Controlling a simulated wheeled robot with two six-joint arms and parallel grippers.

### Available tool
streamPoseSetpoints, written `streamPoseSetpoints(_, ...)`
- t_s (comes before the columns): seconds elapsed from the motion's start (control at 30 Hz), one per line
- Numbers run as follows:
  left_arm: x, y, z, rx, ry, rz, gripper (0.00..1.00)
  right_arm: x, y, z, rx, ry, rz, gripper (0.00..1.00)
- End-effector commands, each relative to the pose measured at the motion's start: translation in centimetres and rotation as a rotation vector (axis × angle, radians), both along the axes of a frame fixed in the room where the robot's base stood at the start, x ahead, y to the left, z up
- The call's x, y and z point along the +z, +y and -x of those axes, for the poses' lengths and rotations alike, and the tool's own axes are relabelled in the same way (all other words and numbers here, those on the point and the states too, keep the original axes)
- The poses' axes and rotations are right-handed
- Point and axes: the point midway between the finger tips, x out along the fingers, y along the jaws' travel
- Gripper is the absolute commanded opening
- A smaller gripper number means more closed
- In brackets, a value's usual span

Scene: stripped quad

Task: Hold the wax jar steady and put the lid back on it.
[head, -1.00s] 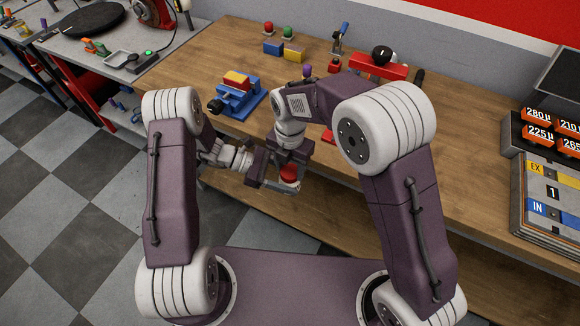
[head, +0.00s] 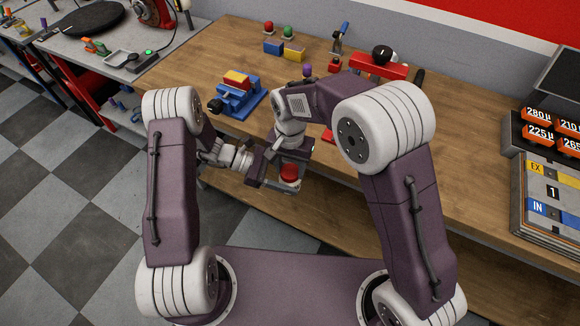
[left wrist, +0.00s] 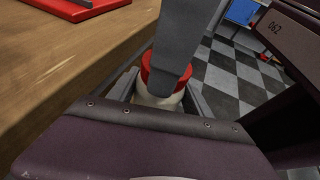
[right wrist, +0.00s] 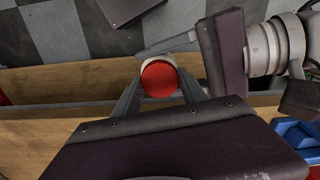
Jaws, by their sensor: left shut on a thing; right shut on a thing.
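The cream wax jar (left wrist: 150,99) is upright between the fingers of my left gripper (left wrist: 160,95), held in the air in front of the bench edge. The red lid (head: 289,173) is at the jar's top; in the left wrist view the lid (left wrist: 158,76) appears level and touching, though a thread fit cannot be seen. My right gripper (right wrist: 160,88) comes from above and is shut on the lid (right wrist: 160,79). One of its grey fingers covers part of the lid in the left wrist view. A cream edge of the jar (right wrist: 152,60) shows beside the lid.
The wooden bench (head: 220,60) lies just beyond the grippers. A blue vise (head: 238,98) stands at left, and a red tool with a black knob (head: 380,66) behind my right arm. Open floor (head: 60,190) is at left.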

Motion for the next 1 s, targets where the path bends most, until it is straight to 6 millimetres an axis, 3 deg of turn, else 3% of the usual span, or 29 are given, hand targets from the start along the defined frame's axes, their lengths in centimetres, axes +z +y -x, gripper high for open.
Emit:
streamPoseSetpoints(0.13, 0.0, 0.0, 0.1, -0.002, 0.001, 0.001, 0.0, 0.0, 0.0, -0.1, 0.012, -0.002, -0.002, 0.0)
streamPoseSetpoints(0.17, 0.0, 0.0, 0.1, -0.002, 0.001, 0.001, 0.0, 0.0, 0.0, -0.1, 0.012, -0.002, -0.002, 0.57)
streamPoseSetpoints(0.2, 0.0, 0.0, 0.1, -0.002, 0.001, 0.001, 0.0, 0.0, 0.0, -0.1, 0.013, -0.002, -0.002, 0.68)
streamPoseSetpoints(0.23, 0.0, 0.0, 0.1, -0.002, 0.001, 0.001, 0.0, 0.0, 0.0, -0.1, 0.013, -0.002, -0.002, 0.7)
streamPoseSetpoints(0.53, 0.0, 0.0, 0.0, -0.001, 0.0, 0.001, 0.0, 0.2, 0.0, 0.0, 0.015, -0.001, -0.001, 0.7)
streamPoseSetpoints(0.8, 0.0, 0.0, 0.0, -0.001, 0.0, 0.001, 0.0, 3.8, 0.0, -0.1, 0.015, -0.004, -0.002, 0.7)
streamPoseSetpoints(1.0, 0.0, 0.0, 0.0, 0.0, 0.0, 0.001, 0.0, 4.5, 0.0, 0.0, 0.015, -0.001, 0.0, 0.7)
